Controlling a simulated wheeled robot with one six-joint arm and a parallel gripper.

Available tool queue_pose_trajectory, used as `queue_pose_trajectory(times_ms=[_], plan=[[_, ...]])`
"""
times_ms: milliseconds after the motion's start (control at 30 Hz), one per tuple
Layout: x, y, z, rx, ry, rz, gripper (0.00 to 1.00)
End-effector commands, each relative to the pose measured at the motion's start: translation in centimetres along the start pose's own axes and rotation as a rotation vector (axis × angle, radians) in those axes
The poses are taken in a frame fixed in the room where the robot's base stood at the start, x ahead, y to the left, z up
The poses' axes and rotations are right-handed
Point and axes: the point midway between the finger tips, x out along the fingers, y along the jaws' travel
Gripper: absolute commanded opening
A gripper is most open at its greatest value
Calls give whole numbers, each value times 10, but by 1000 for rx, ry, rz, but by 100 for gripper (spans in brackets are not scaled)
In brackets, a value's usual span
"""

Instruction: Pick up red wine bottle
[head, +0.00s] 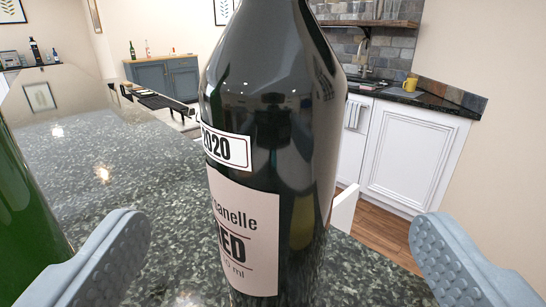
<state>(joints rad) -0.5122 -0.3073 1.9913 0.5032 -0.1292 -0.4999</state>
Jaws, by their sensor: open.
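The red wine bottle (275,150) is dark glass with a pale label that reads "RED" and a "2020" strip above it. It stands upright on the dark speckled counter (120,170), very close, in the middle of the head view. Its top and base are out of the picture. My gripper (275,255) is open, with one grey finger low on each side of the bottle. Gaps show between both fingers and the glass.
A green glass bottle (25,215) stands at the left edge, close to my left finger. The counter's right edge lies just beyond the bottle. White cabinets (415,155) with a sink counter and a yellow mug (410,84) stand farther back on the right.

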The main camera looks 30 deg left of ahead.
Motion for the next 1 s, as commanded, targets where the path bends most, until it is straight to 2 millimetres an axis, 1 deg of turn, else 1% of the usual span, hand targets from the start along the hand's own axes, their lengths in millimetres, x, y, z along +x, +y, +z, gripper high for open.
queue_pose_trajectory(times_ms=[33, 100, 200, 467, 567, 833, 1000], plan=[[8, 0, 0, 0, 0, 0, 92], [16, 0, 1, 0, -1, 0, 92], [25, 0, 0, 0, 0, 0, 92], [35, 0, 0, 0, -1, 0, 92], [41, -1, 0, 0, -1, 0, 92], [74, -3, -1, 0, -1, 0, 92], [84, -4, -2, 0, 0, -1, 92]])
